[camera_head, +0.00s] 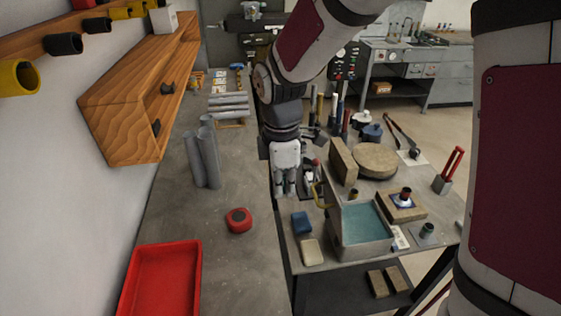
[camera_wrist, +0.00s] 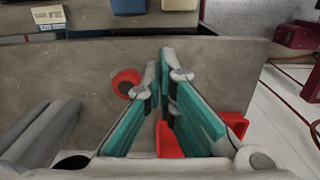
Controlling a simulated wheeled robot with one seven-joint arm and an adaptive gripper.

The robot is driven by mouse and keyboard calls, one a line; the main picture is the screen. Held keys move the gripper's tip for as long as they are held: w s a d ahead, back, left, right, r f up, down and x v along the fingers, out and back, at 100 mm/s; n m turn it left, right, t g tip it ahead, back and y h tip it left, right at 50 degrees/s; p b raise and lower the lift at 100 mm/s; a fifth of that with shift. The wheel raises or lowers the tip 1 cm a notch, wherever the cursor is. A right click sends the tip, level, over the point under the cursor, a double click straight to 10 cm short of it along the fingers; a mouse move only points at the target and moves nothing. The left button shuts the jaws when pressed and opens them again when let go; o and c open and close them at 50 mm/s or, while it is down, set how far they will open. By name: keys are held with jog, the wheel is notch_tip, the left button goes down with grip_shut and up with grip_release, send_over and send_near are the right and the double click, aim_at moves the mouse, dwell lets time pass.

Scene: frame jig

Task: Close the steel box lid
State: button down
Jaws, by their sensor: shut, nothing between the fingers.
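A grey open-topped box (camera_head: 362,245) with a teal inside stands on the right-hand bench in the head view. I cannot clearly make out a lid. My gripper (camera_head: 285,190) hangs left of the box and apart from it, near the gap between the benches. In the wrist view my gripper (camera_wrist: 165,70) has its fingertips together, with nothing visible between them. The box is not clearly visible in the wrist view.
A blue block (camera_head: 302,222) and a cream block (camera_head: 311,251) lie left of the box. The left bench holds a red roll (camera_head: 239,220), a red tray (camera_head: 166,282) and grey tubes (camera_head: 202,157). A tan slab (camera_head: 343,162) and round board (camera_head: 376,160) stand behind the box.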

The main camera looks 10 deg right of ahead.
aim_at(323, 206)
jog(key=shift+d+f+p, duration=0.2)
jog(key=shift+d+f, duration=0.15)
jog(key=shift+d, duration=0.3)
jog(key=shift+d+f+p, duration=0.25)
jog(key=shift+d+f, duration=0.05)
jog(key=shift+d, duration=0.3)
jog(key=shift+d+f+p, duration=0.2)
jog(key=shift+d+f, duration=0.15)
jog(key=shift+d, duration=0.3)
jog(key=shift+d, duration=0.15)
